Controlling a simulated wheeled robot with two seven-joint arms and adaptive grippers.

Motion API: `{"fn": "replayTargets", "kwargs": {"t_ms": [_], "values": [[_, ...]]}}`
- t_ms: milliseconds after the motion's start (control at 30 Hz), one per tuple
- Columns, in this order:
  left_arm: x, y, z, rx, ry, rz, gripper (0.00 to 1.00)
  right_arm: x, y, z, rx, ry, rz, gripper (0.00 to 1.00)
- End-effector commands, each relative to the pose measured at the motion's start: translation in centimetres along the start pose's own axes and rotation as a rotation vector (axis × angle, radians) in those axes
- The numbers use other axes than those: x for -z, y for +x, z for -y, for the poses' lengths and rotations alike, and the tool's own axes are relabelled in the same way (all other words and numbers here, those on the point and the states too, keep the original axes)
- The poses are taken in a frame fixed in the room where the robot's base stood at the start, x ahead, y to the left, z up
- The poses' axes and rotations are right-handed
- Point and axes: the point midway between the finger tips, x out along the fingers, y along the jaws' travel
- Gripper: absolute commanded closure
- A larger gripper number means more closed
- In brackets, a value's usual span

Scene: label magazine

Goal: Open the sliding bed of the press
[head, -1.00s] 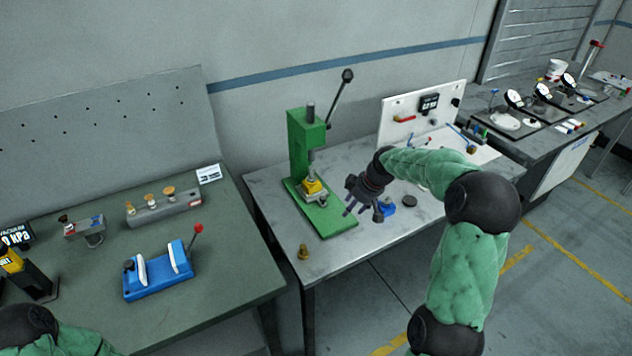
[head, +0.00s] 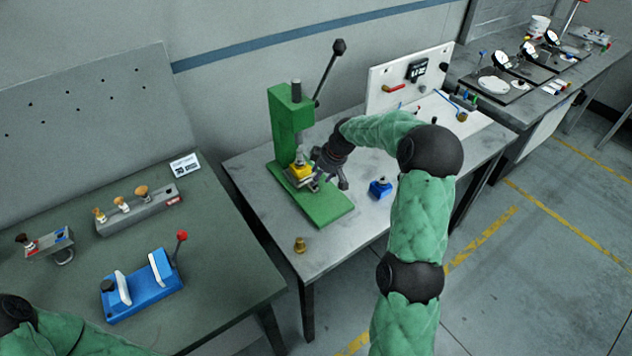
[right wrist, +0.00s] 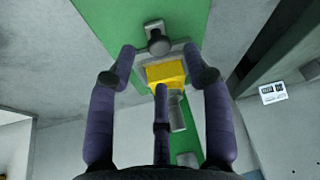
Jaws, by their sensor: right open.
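The green press (head: 290,125) stands on the grey table, with a lever ending in a black knob raised at its upper right. Its bed carries a yellow block (head: 301,170) on a metal plate, under the ram. The right wrist view shows the yellow block (right wrist: 165,74) and, beyond it, a metal bar with a round knob (right wrist: 158,44). My right gripper (head: 318,176) is open at the right side of the bed, its fingers spread around the yellow block's area. I cannot tell whether they touch it. My left gripper is out of view; only part of that arm shows.
A blue block (head: 380,188) and a small brass piece (head: 300,245) lie on the press table. A white panel (head: 410,82) stands behind. The left green table holds a blue fixture (head: 142,287) with a red-knobbed lever. The press table's front is mostly clear.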

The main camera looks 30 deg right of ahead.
Motion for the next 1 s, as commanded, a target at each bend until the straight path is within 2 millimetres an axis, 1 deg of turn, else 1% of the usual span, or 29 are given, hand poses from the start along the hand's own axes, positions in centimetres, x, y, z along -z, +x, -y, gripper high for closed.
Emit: {"fn": "replayTargets", "kwargs": {"t_ms": [33, 100, 300, 633, 667, 700, 767, 800, 833, 1000], "values": [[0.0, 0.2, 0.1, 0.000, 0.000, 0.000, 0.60, 0.0, 1.0, 0.0, 0.000, 0.000, 0.000, 0.50], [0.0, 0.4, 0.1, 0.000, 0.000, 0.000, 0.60, 0.0, 1.9, 0.0, -0.001, 0.000, 0.000, 0.50], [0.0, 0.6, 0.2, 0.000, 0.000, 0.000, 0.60, 0.0, 3.5, -0.1, -0.002, 0.000, -0.001, 0.50], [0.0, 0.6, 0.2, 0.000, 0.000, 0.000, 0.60, 0.1, 3.8, -0.1, -0.002, 0.000, -0.001, 0.50], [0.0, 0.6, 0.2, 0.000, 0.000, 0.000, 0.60, 0.1, 3.8, -0.1, -0.002, 0.000, -0.001, 0.53], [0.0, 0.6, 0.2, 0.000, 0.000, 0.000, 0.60, 0.1, 3.8, -0.1, -0.002, 0.000, -0.001, 0.64], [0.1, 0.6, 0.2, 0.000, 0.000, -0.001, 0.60, 0.0, 3.8, -0.1, -0.002, 0.000, -0.001, 0.81], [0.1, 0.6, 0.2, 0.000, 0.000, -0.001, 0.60, 0.0, 3.8, -0.1, -0.002, 0.000, -0.001, 0.92], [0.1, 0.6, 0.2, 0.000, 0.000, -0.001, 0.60, 0.0, 3.8, 0.0, -0.002, 0.000, -0.001, 1.00], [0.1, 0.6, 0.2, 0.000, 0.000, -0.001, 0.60, 0.1, 3.8, -0.1, -0.002, 0.000, -0.002, 1.00]]}}
